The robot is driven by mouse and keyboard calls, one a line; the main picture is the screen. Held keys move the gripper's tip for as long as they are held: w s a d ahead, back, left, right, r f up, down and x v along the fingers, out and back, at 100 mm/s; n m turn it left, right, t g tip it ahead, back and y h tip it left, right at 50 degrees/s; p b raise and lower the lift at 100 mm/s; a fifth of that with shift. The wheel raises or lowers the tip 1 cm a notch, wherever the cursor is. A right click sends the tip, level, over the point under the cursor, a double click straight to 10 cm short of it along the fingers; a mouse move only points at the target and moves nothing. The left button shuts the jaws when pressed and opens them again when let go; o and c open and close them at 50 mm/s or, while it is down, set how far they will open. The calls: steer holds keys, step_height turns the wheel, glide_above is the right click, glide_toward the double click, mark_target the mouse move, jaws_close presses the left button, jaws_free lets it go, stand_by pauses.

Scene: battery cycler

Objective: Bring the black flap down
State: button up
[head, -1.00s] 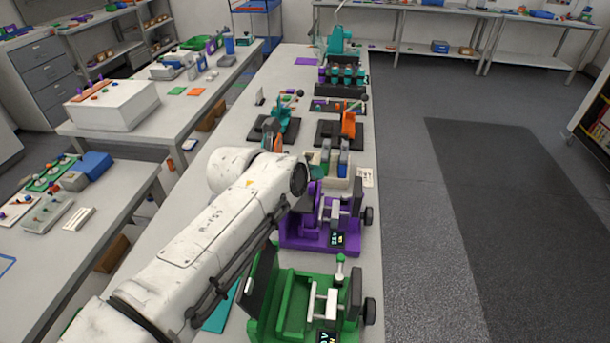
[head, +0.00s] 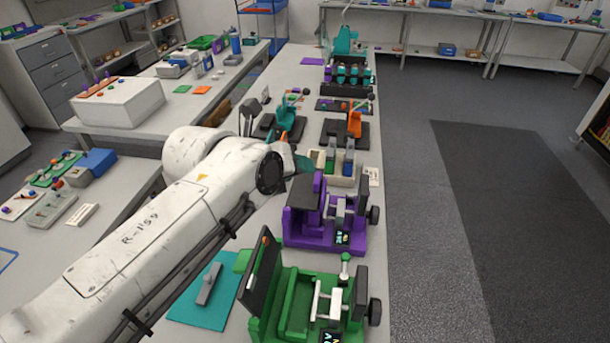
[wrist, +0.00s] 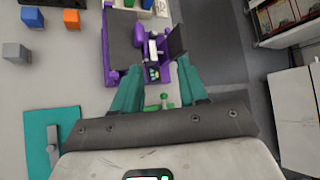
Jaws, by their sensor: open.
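The green cycler (head: 290,318) stands at the near end of the bench. Its black flap (head: 263,275) stands up, tilted, at its left side. The purple cycler (head: 322,238) stands behind it. A dark flap (head: 307,192) lies roughly level over its left part, and it also shows in the wrist view (wrist: 124,46). My gripper (wrist: 160,92) has teal fingers spread apart with nothing between them. In the wrist view they point toward the purple cycler, and the gripper body hides most of the green one. In the head view my arm largely hides the gripper.
A teal mat (head: 188,313) with a grey handled piece (head: 209,284) lies left of the green cycler. A cream holder (head: 345,181) with coloured blocks stands behind the purple cycler. Orange (head: 355,122) and teal (head: 287,118) devices stand farther back.

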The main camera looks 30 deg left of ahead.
steer(key=shift+b+v, duration=0.35)
steer(key=shift+v, duration=1.6)
